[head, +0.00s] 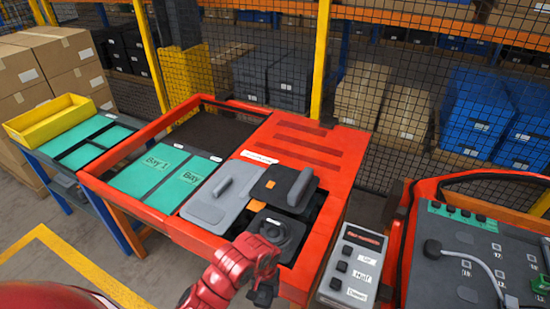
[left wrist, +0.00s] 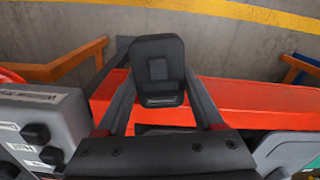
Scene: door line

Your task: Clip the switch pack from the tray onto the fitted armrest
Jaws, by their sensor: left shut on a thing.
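My left gripper (head: 264,290) comes in on a red arm at the bottom middle of the head view, by the front edge of the red table (head: 225,262). In the left wrist view the fingers (left wrist: 160,100) are shut on the switch pack (left wrist: 158,66), a small black block with a square recess and a label strip. It is held beyond the table's red edge, with floor behind it; in the head view it is mostly hidden. The tray may be the teal bays (head: 139,177). I cannot tell which part is the fitted armrest. My right gripper is not in view.
A yellow bin (head: 48,119) is far left.

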